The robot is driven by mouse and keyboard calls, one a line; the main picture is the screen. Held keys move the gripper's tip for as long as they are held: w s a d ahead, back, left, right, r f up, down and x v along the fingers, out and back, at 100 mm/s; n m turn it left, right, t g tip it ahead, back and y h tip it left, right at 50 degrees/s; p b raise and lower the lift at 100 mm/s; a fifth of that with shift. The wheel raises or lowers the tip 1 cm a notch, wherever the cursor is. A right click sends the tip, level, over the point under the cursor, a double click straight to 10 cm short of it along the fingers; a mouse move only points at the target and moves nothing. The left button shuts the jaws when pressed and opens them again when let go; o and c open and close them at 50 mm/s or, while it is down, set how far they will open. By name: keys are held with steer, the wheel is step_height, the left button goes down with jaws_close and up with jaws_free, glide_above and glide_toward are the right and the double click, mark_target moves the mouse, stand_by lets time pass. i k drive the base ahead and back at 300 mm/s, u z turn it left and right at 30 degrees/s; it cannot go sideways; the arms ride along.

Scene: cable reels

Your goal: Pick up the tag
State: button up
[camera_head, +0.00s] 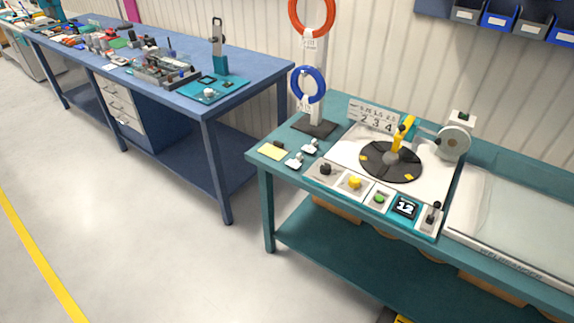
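One white tag (309,39) hangs below the red-orange cable coil (311,14) on the upright stand of the teal bench. Another white tag (304,103) hangs at the lower left of the blue cable coil (309,84), lower on the same stand. Both show small marks that are too small to read. The top of the red-orange coil is cut off by the picture's upper edge. My gripper is not in view.
The teal bench (267,166) holds a black turntable (391,161) with a yellow handle, a row of controls, a grey reel (455,142) and a yellow pad (272,151). A blue bench (215,113) with tools stands left. The floor (130,215) in front is clear.

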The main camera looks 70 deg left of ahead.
mark_target(295, 164)
steer(key=u, duration=0.5)
steer(key=i, duration=0.25)
steer(key=u, duration=2.8)
steer(key=i, duration=3)
steer(key=z, duration=1.75)
